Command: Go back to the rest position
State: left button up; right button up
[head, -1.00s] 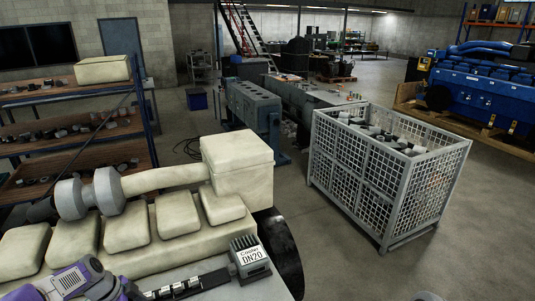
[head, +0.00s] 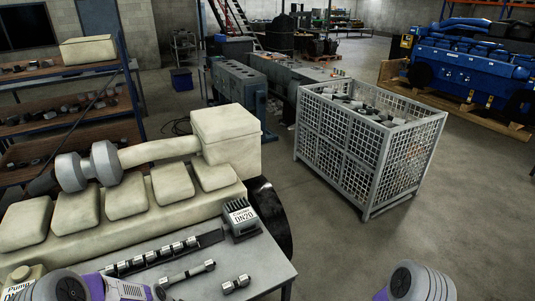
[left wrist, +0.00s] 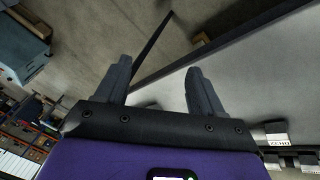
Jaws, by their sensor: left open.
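My left gripper (left wrist: 158,72) shows in the left wrist view with its two grey fingers apart and nothing between them. A grey surface edge and the floor lie beyond the fingers. In the head view, purple and grey links of my left arm (head: 95,287) show at the lower left; its fingers are out of the frame. A link of my right arm (head: 418,283) shows at the lower right; its gripper is not in view.
A grey bench (head: 262,265) holds a row of metal parts (head: 150,255), loose shafts (head: 187,273) and a DN20 block (head: 239,220). A cream engine (head: 125,225) stands behind it. A mesh crate (head: 370,150) is at right, with open floor (head: 480,200) beside it.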

pick_arm(q)
jog(key=s+d+f+n+g, duration=0.1)
jog(key=s+d+f+n, duration=0.3)
jog(key=s+d, duration=0.35)
jog(key=s+d+f+n, duration=0.4)
jog(key=s+d, duration=0.3)
jog(key=s, duration=0.1)
notch_tip(320, 180, down, 12)
jog(key=w+b, duration=0.1)
jog(key=b, duration=1)
jog(key=shift+w+a+r, duration=0.15)
jog(key=shift+w+a, duration=0.05)
jog(key=shift+w, duration=0.15)
pick_arm(e)
notch_tip(320, 180, down, 12)
jog(key=shift+w+r, duration=0.2)
